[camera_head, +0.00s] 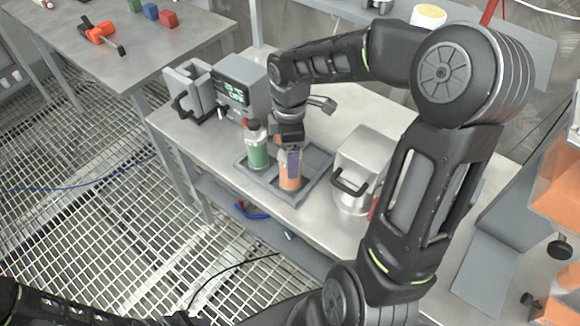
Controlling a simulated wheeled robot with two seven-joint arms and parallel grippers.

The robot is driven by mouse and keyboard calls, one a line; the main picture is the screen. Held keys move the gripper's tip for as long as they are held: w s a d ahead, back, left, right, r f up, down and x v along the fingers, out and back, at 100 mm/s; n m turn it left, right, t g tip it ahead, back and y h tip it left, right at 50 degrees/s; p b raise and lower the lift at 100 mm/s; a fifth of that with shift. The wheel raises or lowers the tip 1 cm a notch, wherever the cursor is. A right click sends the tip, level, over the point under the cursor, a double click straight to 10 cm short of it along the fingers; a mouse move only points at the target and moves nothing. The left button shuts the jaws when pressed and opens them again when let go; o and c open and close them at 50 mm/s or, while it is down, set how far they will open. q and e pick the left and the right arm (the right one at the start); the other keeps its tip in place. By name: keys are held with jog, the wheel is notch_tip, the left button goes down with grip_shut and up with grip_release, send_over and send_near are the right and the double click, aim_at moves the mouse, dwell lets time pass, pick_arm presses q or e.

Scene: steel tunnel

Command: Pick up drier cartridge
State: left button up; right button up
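Two upright cartridge-like cylinders stand in a grey tray (318,172) on the steel workbench. The green cartridge (258,154) has a dark cap and stands on the left. The orange cartridge (290,180) stands to its right, with its top partly hidden. Which of them is the drier cartridge I cannot tell. My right gripper (290,153) points down at the top of the orange cartridge. Its fingers overlap the upper part there, and whether they are closed on it is too small to tell. My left gripper is out of the picture; part of my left arm shows at the bottom left.
A grey device with a lit display (238,88) stands behind the tray at the left. A metal canister with a black handle (356,170) stands close to the right. Another table (125,55) at the upper left holds an orange tool and coloured blocks. Metal grating (70,200) covers the floor.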

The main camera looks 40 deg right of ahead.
dwell(0.5)
grip_shut()
dwell(0.8)
